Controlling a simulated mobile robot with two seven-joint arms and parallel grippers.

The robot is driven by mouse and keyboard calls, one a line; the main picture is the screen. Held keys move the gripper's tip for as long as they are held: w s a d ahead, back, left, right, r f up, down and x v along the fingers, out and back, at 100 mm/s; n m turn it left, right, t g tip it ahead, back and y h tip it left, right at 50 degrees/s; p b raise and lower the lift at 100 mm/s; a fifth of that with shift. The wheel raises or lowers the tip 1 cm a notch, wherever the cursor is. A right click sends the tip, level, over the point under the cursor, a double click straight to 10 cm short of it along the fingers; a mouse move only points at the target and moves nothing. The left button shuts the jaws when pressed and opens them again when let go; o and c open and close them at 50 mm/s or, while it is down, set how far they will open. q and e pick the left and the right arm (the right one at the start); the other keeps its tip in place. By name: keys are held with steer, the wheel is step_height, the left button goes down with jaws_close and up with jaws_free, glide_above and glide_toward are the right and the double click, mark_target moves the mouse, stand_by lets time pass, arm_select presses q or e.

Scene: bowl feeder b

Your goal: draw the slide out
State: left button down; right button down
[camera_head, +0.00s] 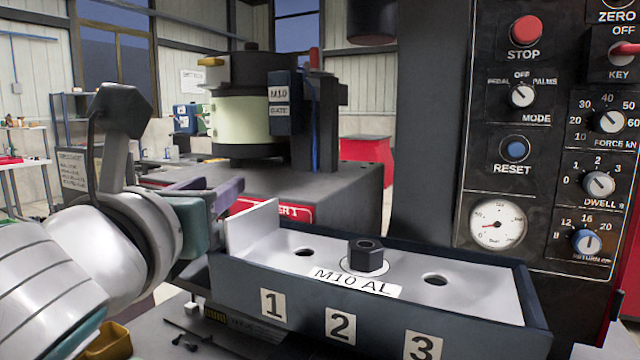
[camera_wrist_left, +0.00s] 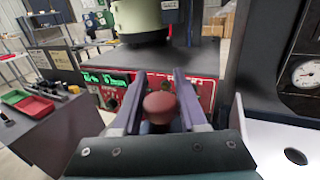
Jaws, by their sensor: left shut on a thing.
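The pale slide plate (camera_head: 400,292) lies in a dark tray (camera_head: 300,330) labelled 1, 2 and 3, with an M10 AL tag. It has an upright pale end wall (camera_head: 252,228) at the left. A black hex nut (camera_head: 367,254) stands at its middle, between two open holes. My left gripper (camera_head: 218,190), with purple fingers, is just left of the end wall. In the left wrist view a red round knob (camera_wrist_left: 160,104) sits between its fingers, which are shut on it. The knob is hidden in the head view. My right gripper is not in view.
A bowl feeder (camera_head: 250,125) with an M10 GATE box stands behind on a dark cabinet (camera_head: 340,185). A control panel (camera_head: 540,150) rises close on the right. Red and green bins (camera_wrist_left: 30,102) lie on a bench at left in the wrist view.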

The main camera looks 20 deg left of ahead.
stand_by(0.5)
arm_select(q)
steer(key=shift+a, duration=0.25)
steer(key=w+a, duration=0.1)
steer(key=a, duration=2.2)
steer(key=shift+w+a+p, duration=0.35)
steer(key=shift+a+p, duration=0.05)
steer(key=shift+p, duration=0.05)
steer(key=shift+f, duration=0.15)
steer(key=c, duration=0.8)
jaws_free()
steer(key=shift+c, duration=0.2)
steer(key=o, duration=0.3)
steer(key=shift+a, duration=0.15)
steer(key=shift+o, duration=0.4)
steer(key=shift+w, duration=0.1)
